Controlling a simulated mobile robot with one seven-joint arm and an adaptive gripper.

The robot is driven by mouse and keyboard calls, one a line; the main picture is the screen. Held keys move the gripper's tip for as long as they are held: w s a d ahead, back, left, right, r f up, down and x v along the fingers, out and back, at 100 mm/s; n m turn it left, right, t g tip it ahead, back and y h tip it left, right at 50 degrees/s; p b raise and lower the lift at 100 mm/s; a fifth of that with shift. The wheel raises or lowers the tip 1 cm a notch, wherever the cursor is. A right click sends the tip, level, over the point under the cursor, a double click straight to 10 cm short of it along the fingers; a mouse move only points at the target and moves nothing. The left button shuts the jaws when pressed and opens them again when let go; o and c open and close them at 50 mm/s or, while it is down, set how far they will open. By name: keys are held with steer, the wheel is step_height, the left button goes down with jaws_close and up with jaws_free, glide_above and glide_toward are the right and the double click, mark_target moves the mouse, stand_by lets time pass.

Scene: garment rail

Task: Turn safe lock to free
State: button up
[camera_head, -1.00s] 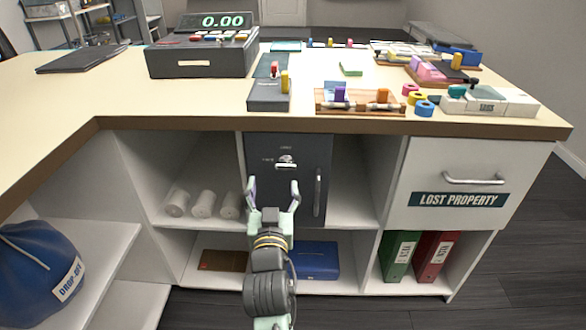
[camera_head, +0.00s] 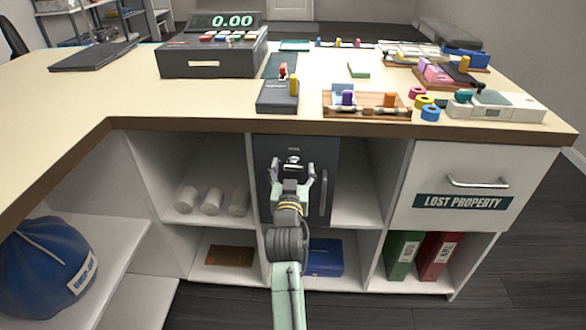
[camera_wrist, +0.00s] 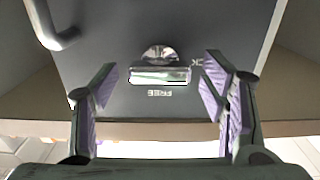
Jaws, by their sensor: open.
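The dark grey safe (camera_head: 266,192) stands in the upper middle compartment under the counter, its door shut. Its silver lock knob (camera_head: 292,161) is on the upper door. In the wrist view, which is upside down, the knob (camera_wrist: 160,55) has a bar lying level across it. The word FREE (camera_wrist: 160,93) is printed on the bar's counter side, and another label, partly hidden by a finger, is to the right. My gripper (camera_head: 292,170) is open in front of the knob, one finger to each side, with visible gaps. Whether the fingertips reach the knob's depth is unclear.
A vertical door handle (camera_head: 323,192) is right of my gripper. The counter edge (camera_head: 350,129) overhangs above. White rolls (camera_head: 211,201) lie in the left compartment. The compartment right of the safe (camera_head: 357,190) is empty. A lost property drawer (camera_head: 470,180) is further right.

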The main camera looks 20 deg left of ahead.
steer(key=shift+c, duration=0.4)
steer(key=c, duration=1.1)
